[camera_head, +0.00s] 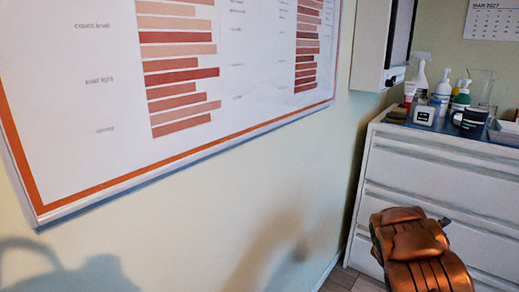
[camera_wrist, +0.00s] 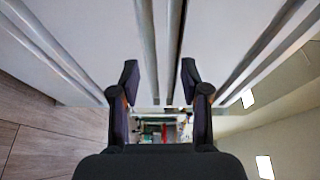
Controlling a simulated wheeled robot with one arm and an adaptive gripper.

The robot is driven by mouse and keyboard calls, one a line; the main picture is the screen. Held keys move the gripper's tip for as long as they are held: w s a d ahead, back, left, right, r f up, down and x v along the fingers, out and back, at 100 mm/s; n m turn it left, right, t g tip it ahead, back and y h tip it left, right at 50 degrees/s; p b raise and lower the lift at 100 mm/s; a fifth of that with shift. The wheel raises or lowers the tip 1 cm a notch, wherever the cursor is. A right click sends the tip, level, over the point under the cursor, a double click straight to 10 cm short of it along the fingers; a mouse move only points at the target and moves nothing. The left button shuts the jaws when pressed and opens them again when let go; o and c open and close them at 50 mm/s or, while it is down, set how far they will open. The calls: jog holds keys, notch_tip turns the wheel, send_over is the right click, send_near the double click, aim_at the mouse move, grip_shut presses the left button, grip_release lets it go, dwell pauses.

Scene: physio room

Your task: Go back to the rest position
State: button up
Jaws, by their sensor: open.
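My gripper (camera_wrist: 160,85) shows in the wrist view with its two dark fingers apart and nothing between them. Pale panels with long metal-looking strips fill the view beyond the fingers. I cannot tell how far they are from the fingertips. I cannot make out my gripper in the head view.
In the head view a white drawer cabinet (camera_head: 440,165) stands at right, with bottles (camera_head: 442,88) and jars on top. A framed chart (camera_head: 90,100) hangs left. Wooden floor (camera_wrist: 45,140) shows in the wrist view.

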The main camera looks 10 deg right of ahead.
jog(key=w+a+r+n+t+y+p, duration=0.1)
jog(key=w+a+r+n+y+p, duration=0.1)
jog(key=a+r+n+y+p, duration=0.55)
jog(key=w+a+r+n+t+y+p, duration=0.15)
jog(key=a+r+n+p, duration=0.25)
jog(key=a+r+p, duration=0.75)
jog(key=s+a+r+n+g+y+p, duration=0.1)
jog(key=s+a+r+n+y+p, duration=0.15)
jog(key=a+r, duration=0.4)
jog(key=s+a+r+n+g+y+p, duration=0.1)
jog(key=s+a+r+n+y+p, duration=0.15)
jog(key=a, duration=0.65)
jog(key=s+a+r+n+g+y+p, duration=0.1)
jog(key=s+a+r+n+g+p, duration=0.1)
jog(key=s+a+r+n+p, duration=0.5)
jog(key=s+a+r+n+g+y+p, duration=0.1)
jog(key=s+a+r+g+y+p, duration=0.3)
jog(key=s+a, duration=0.6)
jog(key=s+a+r+n+g+h+p, duration=0.1)
jog(key=s+r+n+p, duration=0.2)
jog(key=s, duration=0.7)
jog(key=s+a+r+n+g+h+p, duration=0.1)
jog(key=s+r+n+p, duration=0.3)
jog(key=s+r, duration=0.3)
jog(key=s, duration=0.3)
jog(key=shift+s+a+r+g, duration=0.2)
jog(key=shift+s+r+g, duration=0.05)
jog(key=shift+s+g, duration=0.1)
